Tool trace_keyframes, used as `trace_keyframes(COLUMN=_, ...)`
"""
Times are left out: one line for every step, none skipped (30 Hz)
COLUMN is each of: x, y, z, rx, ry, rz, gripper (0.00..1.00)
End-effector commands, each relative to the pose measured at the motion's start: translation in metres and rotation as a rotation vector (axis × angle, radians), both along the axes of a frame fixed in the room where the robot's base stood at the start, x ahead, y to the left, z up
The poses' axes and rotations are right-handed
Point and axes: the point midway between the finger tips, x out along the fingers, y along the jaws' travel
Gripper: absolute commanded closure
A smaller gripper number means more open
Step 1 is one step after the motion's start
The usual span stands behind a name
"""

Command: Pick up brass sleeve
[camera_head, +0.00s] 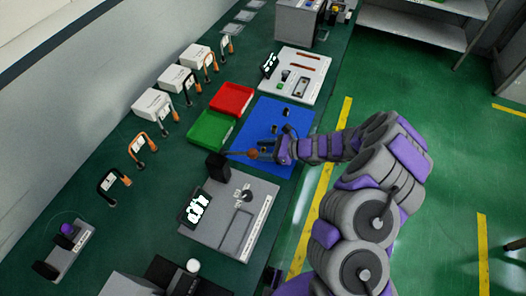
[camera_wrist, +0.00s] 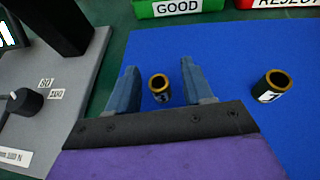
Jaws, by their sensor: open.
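Two short brass sleeves with dark sides and gold rims stand on the blue mat (camera_wrist: 225,60) in the wrist view. One sleeve (camera_wrist: 159,88) shows between the two fingers of my gripper (camera_wrist: 158,66). The other sleeve (camera_wrist: 271,86), with a white mark on its side, stands to the right of the fingers. My gripper is open, with a gap visible on both sides of the nearer sleeve. Whether the fingers are low enough to surround it, I cannot tell. In the head view the arm reaches over the blue mat (camera_head: 265,112), where small dark sleeves show.
A green bin (camera_head: 211,130) marked GOOD and a red bin (camera_head: 233,98) marked REJECT stand beyond the mat. A grey test fixture (camera_head: 228,215) with a dark block and a knob is close on the left in the wrist view. White boxes line the wall side of the bench.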

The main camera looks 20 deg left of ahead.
Motion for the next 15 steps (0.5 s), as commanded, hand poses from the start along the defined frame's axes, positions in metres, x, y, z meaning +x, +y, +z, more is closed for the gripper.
trace_keyframes(x=0.0001, y=-0.0003, z=0.0002, rx=0.0, ry=0.0, rz=0.0, gripper=0.49)
trace_keyframes(x=0.0001, y=-0.0005, z=0.0002, rx=0.0, ry=0.0, rz=0.0, gripper=0.5)
trace_keyframes(x=0.0002, y=-0.0008, z=0.0003, rx=0.0, ry=0.0, rz=0.0, gripper=0.54)
trace_keyframes(x=0.0003, y=-0.001, z=0.0004, rx=0.0, ry=0.0, rz=-0.001, gripper=0.57)
trace_keyframes(x=0.0003, y=-0.0011, z=0.0004, rx=0.001, ry=0.0, rz=-0.001, gripper=0.6)
trace_keyframes(x=0.0002, y=-0.0012, z=0.0004, rx=0.001, ry=0.0, rz=-0.001, gripper=0.64)
trace_keyframes(x=0.0003, y=-0.0013, z=0.0004, rx=0.001, ry=0.0, rz=-0.001, gripper=0.66)
trace_keyframes(x=0.0003, y=-0.0013, z=0.0004, rx=0.001, ry=0.0, rz=-0.001, gripper=0.69)
trace_keyframes(x=0.0003, y=-0.0013, z=0.0004, rx=0.001, ry=0.0, rz=-0.001, gripper=0.73)
trace_keyframes(x=0.0003, y=-0.0014, z=0.0004, rx=0.001, ry=0.0, rz=-0.001, gripper=0.76)
trace_keyframes(x=0.0003, y=-0.0013, z=0.0003, rx=0.0, ry=0.0, rz=-0.001, gripper=0.79)
trace_keyframes(x=0.0003, y=-0.0013, z=0.0003, rx=0.0, ry=0.0, rz=-0.001, gripper=0.83)
trace_keyframes(x=0.0003, y=-0.0012, z=0.0003, rx=0.0, ry=0.0, rz=-0.001, gripper=0.86)
trace_keyframes(x=0.0003, y=-0.0012, z=0.0003, rx=0.0, ry=0.0, rz=-0.001, gripper=0.88)
trace_keyframes(x=0.0003, y=-0.0011, z=0.0002, rx=0.0, ry=0.0, rz=-0.001, gripper=0.92)
